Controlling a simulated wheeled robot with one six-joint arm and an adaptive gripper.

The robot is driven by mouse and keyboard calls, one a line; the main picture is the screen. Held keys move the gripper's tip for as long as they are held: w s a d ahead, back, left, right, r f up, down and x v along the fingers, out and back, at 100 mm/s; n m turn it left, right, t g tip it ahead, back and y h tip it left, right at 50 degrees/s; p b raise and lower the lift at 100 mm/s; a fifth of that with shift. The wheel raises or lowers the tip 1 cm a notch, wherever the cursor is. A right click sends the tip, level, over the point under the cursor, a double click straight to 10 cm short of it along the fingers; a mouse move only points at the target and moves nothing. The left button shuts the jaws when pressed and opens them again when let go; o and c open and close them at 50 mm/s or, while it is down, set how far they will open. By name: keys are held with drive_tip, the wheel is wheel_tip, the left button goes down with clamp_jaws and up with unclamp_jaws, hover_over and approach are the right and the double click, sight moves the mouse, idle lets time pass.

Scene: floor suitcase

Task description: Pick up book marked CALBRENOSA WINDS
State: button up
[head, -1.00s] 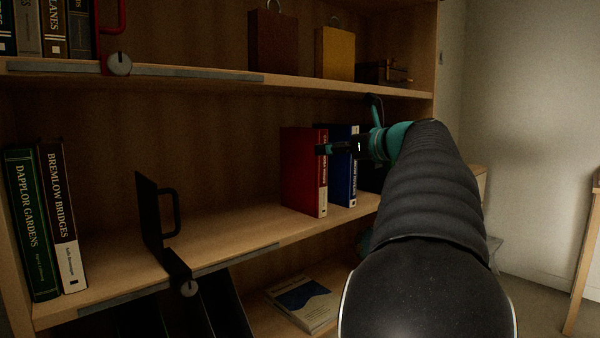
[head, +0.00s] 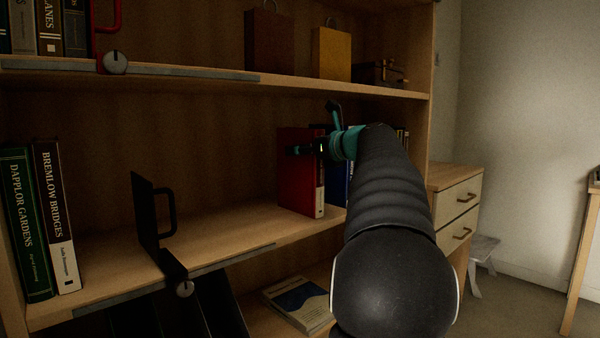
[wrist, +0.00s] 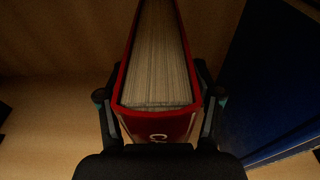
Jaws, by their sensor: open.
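A red book (head: 299,171) stands upright on the middle shelf. In the wrist view the red book (wrist: 158,118) shows its page edges and the top of its spine, where only the start of a title, about a "C", can be read. My gripper (head: 308,149) is open, with one finger on each side of this book near its spine. In the wrist view my gripper (wrist: 152,112) straddles the book, and I cannot tell whether the fingers touch the covers. My gripper and arm hide most of the spine title in the head view.
A blue book (head: 336,178) stands just right of the red one; it also shows in the wrist view (wrist: 275,85). A black bookend (head: 148,215) stands to the left, with bare shelf between. The upper shelf (head: 200,73) runs above my gripper.

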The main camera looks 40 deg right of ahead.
clamp_jaws()
drive_tip(key=shift+r, duration=0.1)
drive_tip(key=shift+r, duration=0.1)
